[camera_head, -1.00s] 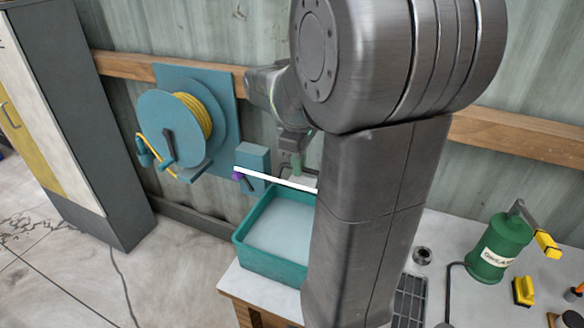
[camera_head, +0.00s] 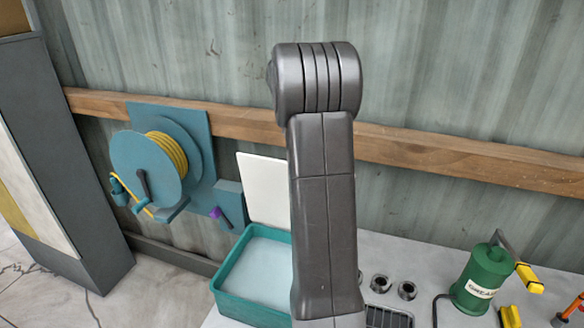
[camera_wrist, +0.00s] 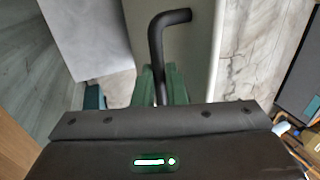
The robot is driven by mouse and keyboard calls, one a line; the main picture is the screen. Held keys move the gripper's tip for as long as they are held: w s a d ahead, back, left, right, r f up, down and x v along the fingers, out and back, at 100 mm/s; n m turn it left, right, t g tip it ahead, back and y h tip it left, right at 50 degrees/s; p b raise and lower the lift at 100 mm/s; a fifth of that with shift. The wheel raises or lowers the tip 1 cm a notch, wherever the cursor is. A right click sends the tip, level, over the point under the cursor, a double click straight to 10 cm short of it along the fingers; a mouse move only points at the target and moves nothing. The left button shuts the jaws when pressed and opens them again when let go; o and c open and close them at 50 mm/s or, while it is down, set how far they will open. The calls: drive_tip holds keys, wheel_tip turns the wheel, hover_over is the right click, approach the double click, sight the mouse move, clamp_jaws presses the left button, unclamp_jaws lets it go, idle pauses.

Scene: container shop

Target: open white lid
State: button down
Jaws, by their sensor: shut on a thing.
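The white lid (camera_head: 264,190) stands nearly upright at the back of the teal bin (camera_head: 222,293) in the head view, its right part hidden behind my arm. The bin's opening is uncovered, and a pale inside shows. In the wrist view the lid's pale face (camera_wrist: 196,55) carries a dark bent handle (camera_wrist: 170,17). The green fingers of my gripper (camera_wrist: 159,78) are shut on this handle, one on each side. My gripper is hidden behind my arm in the head view.
A blue hose reel (camera_head: 147,168) with yellow hose hangs on the wall left of the bin. A green canister (camera_head: 474,277) and small tools stand on the bench (camera_head: 410,255) to the right. A wooden rail (camera_head: 440,160) runs along the wall.

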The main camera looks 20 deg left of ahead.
drive_tip(key=shift+w+d+f+g, duration=0.1)
drive_tip(key=shift+w+f+g, duration=0.2)
drive_tip(key=shift+w, duration=0.35)
drive_tip(key=shift+w+f+g, duration=0.15)
drive_tip(key=shift+w+g, duration=0.25)
drive_tip(key=shift+w, duration=0.25)
drive_tip(key=c, duration=1.5)
unclamp_jaws()
drive_tip(key=shift+w, duration=0.15)
drive_tip(key=shift+r, duration=0.1)
drive_tip(key=shift+s+r, duration=0.1)
drive_tip(key=shift+s, duration=0.1)
